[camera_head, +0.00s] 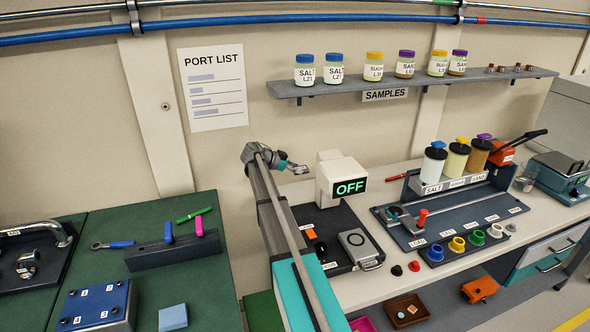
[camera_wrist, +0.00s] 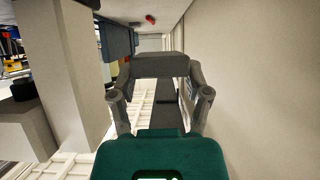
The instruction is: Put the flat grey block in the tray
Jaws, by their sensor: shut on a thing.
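My gripper (camera_head: 296,169) is raised in front of the wall, left of the white box with the OFF display. In the wrist view my gripper (camera_wrist: 160,68) is shut on a flat dark grey block (camera_wrist: 160,65), which lies across between the fingers. The block is clear of any surface. In the head view it is too small to make out well. A brown tray (camera_head: 426,317) is low at the bottom, below the bench front, with small pieces in it. A pink tray (camera_head: 362,324) is left of it, cut by the picture edge. I cannot tell which tray is meant.
The OFF box (camera_head: 343,180) stands close to the right of my gripper. The sample shelf (camera_head: 420,85) with several jars juts from the wall above. The bench holds a dark rack (camera_head: 450,220) and several coloured cups. A green table (camera_head: 215,285) is at left.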

